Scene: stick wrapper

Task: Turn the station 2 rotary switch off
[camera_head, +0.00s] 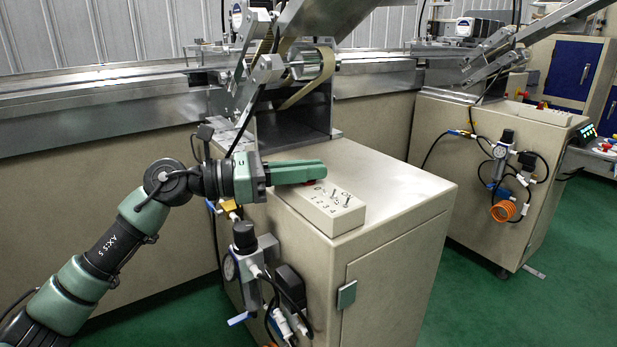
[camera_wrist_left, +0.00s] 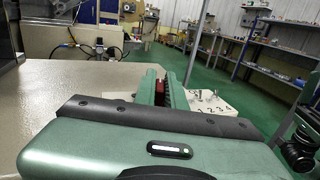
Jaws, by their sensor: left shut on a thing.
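A beige control box (camera_head: 322,207) sits on top of the near machine cabinet, with small metal toggle switches marked with numbers. My left gripper (camera_head: 316,172) reaches over the back part of this box from the left. Its green fingers are shut on a small red switch knob, which shows as a sliver under the fingertips. In the left wrist view, the red knob (camera_wrist_left: 161,90) is between the fingers (camera_wrist_left: 165,85), and the numbered end of the box (camera_wrist_left: 214,104) is just right of them. The fingers hide most of the knob, so its turn angle cannot be told. My right gripper is not in view.
The cabinet top (camera_head: 385,178) is clear to the right of the box. A metal bracket with rollers and a belt (camera_head: 305,85) stands behind it. A pressure regulator (camera_head: 243,237) with hoses hangs on the cabinet's left side. A similar cabinet (camera_head: 455,170) stands at the right.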

